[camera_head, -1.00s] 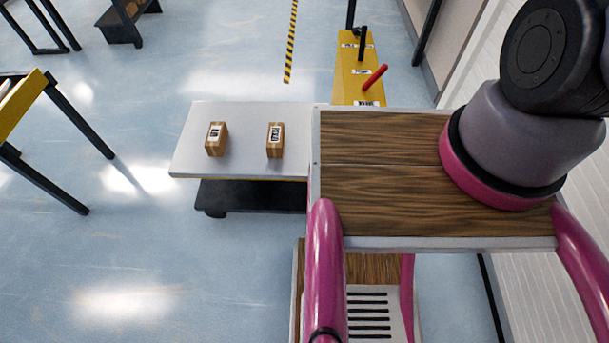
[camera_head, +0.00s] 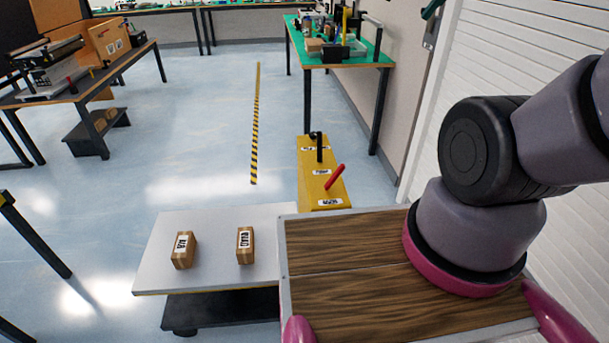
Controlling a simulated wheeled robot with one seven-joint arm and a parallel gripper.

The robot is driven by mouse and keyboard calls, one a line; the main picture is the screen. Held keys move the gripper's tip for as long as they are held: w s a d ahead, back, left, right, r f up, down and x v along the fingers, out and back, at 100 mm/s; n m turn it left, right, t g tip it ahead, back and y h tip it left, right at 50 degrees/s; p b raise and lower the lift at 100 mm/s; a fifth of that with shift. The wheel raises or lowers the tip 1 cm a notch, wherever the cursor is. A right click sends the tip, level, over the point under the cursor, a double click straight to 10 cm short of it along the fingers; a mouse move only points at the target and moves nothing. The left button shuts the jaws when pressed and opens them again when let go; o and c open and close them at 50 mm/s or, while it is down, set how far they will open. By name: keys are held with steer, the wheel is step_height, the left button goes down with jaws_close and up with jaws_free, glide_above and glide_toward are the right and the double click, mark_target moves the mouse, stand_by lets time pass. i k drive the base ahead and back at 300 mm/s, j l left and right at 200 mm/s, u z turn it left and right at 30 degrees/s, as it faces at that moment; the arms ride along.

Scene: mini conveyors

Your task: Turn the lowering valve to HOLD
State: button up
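A yellow panel (camera_head: 313,189) stands just beyond my wooden deck, right of the white platform. On it is a lever with a red handle (camera_head: 335,177), tilted up and to the right; I take this for the lowering valve. A black upright handle (camera_head: 320,149) stands farther back on the same panel. White labels sit on the panel, but their words are too small to read surely, so the valve's setting cannot be told. My gripper is out of view; only part of my arm shows at the right.
A low white platform (camera_head: 205,222) carries two small labelled boxes, one at left (camera_head: 184,250) and one at right (camera_head: 245,246). A green-topped table (camera_head: 372,59) stands behind the panel. A white slatted wall (camera_head: 478,72) is close at right. Floor is open left of the striped line (camera_head: 255,125).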

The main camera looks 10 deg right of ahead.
mark_target(313, 134)
steer(key=j+u, duration=0.1)
steer(key=j, duration=0.3)
steer(key=i+j+u, duration=0.1)
steer(key=j, duration=0.25)
steer(key=i+j+u, duration=0.15)
steer(key=j, duration=0.2)
steer(key=j+u, duration=0.1)
steer(key=j, duration=0.3)
